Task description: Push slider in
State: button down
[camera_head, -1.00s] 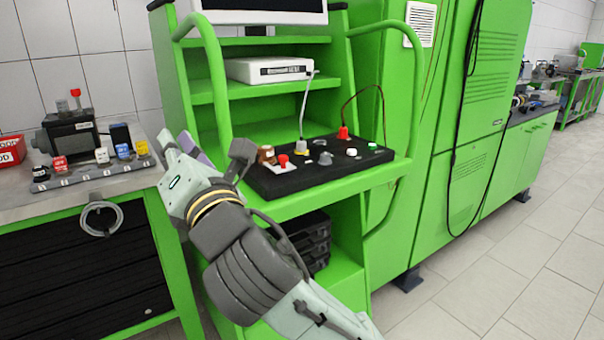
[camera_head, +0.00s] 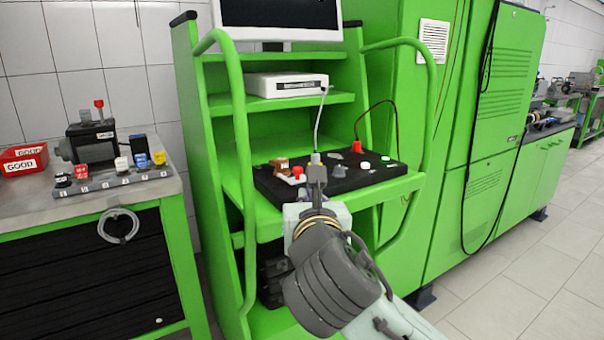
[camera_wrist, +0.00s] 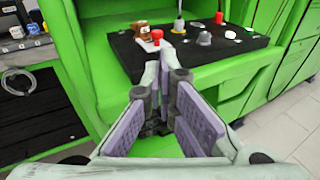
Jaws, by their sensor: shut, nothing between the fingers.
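The black control panel (camera_head: 380,172) lies on the green stand's shelf; it also shows in the wrist view (camera_wrist: 225,50). On it are a brown part (camera_head: 280,164), a red knob (camera_head: 297,171) on a white base, a grey knob (camera_head: 357,147), and white and green buttons. I cannot tell which part is the slider. My gripper (camera_head: 316,165) is in front of the panel's front edge and hides part of it. In the wrist view my gripper (camera_wrist: 166,62) is shut and empty, its tips pointing at the panel near the red knob (camera_wrist: 157,36). I cannot tell whether it touches anything.
A grey cable plug (camera_head: 316,158) and a red plug (camera_head: 357,146) stand on the panel. Curved green rails (camera_head: 240,130) flank the shelf. A workbench (camera_head: 100,205) with a pump and several small parts is at left. Open floor (camera_head: 530,270) lies at right.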

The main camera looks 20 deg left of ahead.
jog(key=p, duration=0.4)
send_near(292, 181)
jog(key=w, duration=0.2)
jog(key=w+r, duration=0.1)
jog(key=w, duration=0.1)
jog(key=w+a, duration=0.1)
jog(key=w, duration=0.2)
jog(key=shift+a+r, duration=0.1)
jog(key=shift+r, duration=0.1)
jog(key=shift+w+a, duration=0.55)
jog(key=shift+a, duration=0.2)
jog(key=shift+w+a, duration=0.6)
jog(key=shift+a, duration=0.2)
